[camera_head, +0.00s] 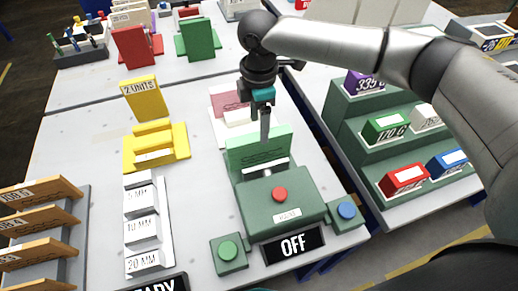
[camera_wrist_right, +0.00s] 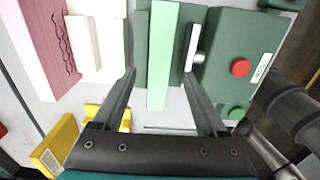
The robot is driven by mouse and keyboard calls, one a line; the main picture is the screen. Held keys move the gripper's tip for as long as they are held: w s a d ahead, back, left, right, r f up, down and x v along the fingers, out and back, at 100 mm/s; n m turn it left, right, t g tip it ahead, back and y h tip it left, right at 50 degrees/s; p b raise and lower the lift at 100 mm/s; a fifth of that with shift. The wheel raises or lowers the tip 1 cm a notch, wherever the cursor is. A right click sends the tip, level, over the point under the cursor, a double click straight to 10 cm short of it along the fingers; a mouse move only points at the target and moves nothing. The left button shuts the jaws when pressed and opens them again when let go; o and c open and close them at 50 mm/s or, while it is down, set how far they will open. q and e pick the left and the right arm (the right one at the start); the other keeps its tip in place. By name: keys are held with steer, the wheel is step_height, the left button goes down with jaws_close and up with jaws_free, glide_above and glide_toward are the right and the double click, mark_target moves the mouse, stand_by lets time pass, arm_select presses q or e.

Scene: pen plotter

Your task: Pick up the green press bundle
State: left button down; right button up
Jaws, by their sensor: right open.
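The light green press bundle (camera_head: 252,150) stands upright at the back of the dark green press (camera_head: 285,200), which has a red button (camera_head: 280,195) and an "OFF" display. My right gripper (camera_head: 265,135) comes down over the bundle from above, open. In the right wrist view the bundle (camera_wrist_right: 163,50) appears as a pale green upright slab between the two open fingers of the right gripper (camera_wrist_right: 160,76), with a gap on each side. I cannot tell whether the fingertips reach below its top edge. My left gripper is not in view.
A pink and white block (camera_head: 230,105) stands just behind the bundle. A yellow holder (camera_head: 155,148) and white gauge blocks (camera_head: 141,225) are to the left. A green tiered shelf (camera_head: 375,135) with coloured boxes is on the right. Green (camera_head: 229,253) and blue (camera_head: 346,212) buttons flank the press.

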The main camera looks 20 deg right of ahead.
mark_target(259, 148)
steer(key=shift+f+b, duration=0.85)
steer(key=shift+f, duration=2.2)
steer(key=shift+c, duration=0.2)
jaws_close()
